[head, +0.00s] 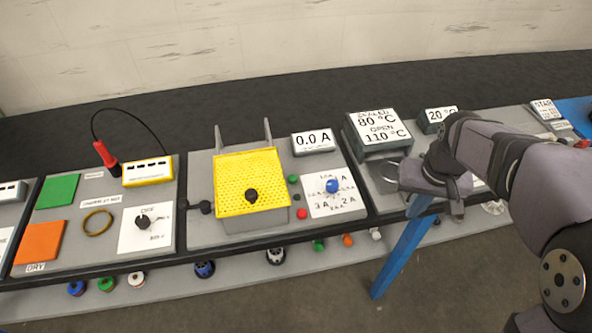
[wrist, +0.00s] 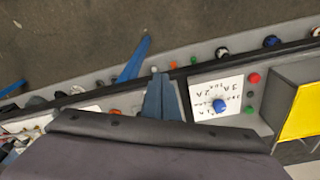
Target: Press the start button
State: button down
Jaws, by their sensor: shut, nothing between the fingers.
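In the head view a red button (head: 302,213) and a green button or lamp (head: 293,179) sit on the grey middle panel, right of the yellow mesh cover (head: 252,182). My gripper (head: 457,212) is shut and empty, well to the right of these buttons, near the bench's front edge. It also shows in the wrist view (wrist: 156,76).
A white dial card with a blue knob (head: 332,186) lies between the buttons and my gripper. A display box reading 80 and 110 °C (head: 379,130) stands behind. A blue leg (head: 403,258) slants down in front. Several coloured plugs line the lower ledge.

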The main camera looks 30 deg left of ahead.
jog(key=a+r+n+y, duration=0.1)
jog(key=a+r+n, duration=0.1)
jog(key=a, duration=1.3)
jog(key=s+a+r+n, duration=0.1)
jog(key=a+r+n, duration=0.1)
jog(key=a, duration=1.3)
jog(key=shift+a+r+n+t+y, duration=0.15)
jog(key=shift+a+n+t+y, duration=0.05)
jog(key=shift+n+t+y, duration=0.2)
jog(key=p, duration=0.5)
send_over(293, 177)
jog(key=f, duration=0.8)
jog(key=s+f, duration=0.1)
jog(key=f, duration=0.3)
jog(key=shift+d+f, duration=0.1)
jog(key=shift+d, duration=0.3)
jog(key=shift+w+f, duration=0.1)
jog(key=shift+f, duration=0.65)
